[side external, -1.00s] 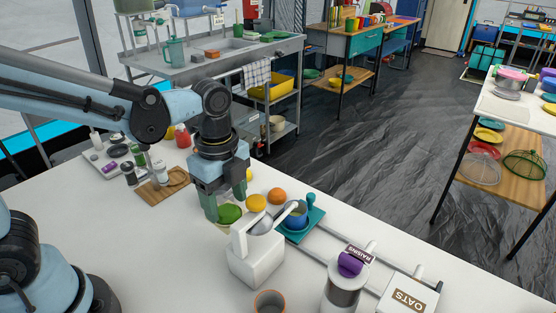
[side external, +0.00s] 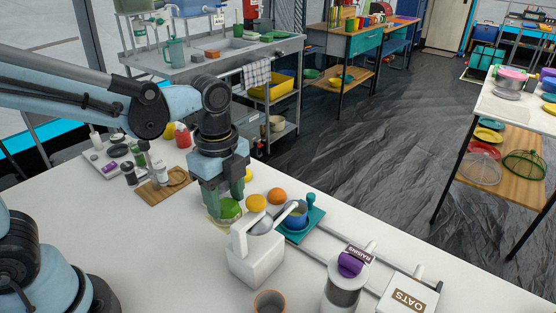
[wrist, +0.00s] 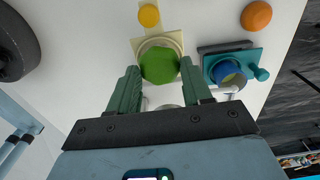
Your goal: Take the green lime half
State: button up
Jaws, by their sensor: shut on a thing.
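The green lime half (side external: 230,209) is between the fingers of my gripper (side external: 226,199) in the side view. In the wrist view the lime half (wrist: 159,65) shows as a green round just past the fingertips of my gripper (wrist: 160,80), which is shut on it. A pale cream dish with a squarish rim (wrist: 145,43) lies directly under the lime half. I cannot tell whether the lime half still touches it. The fingers hide part of the lime half in the side view.
A yellow fruit (side external: 256,202) and an orange (side external: 277,196) lie beyond the lime. A teal tray (side external: 315,213) with a blue pot (side external: 296,219) stands to the right. A white handled container (side external: 256,258) is close in front.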

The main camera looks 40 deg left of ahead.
jog(key=shift+r, duration=3.8)
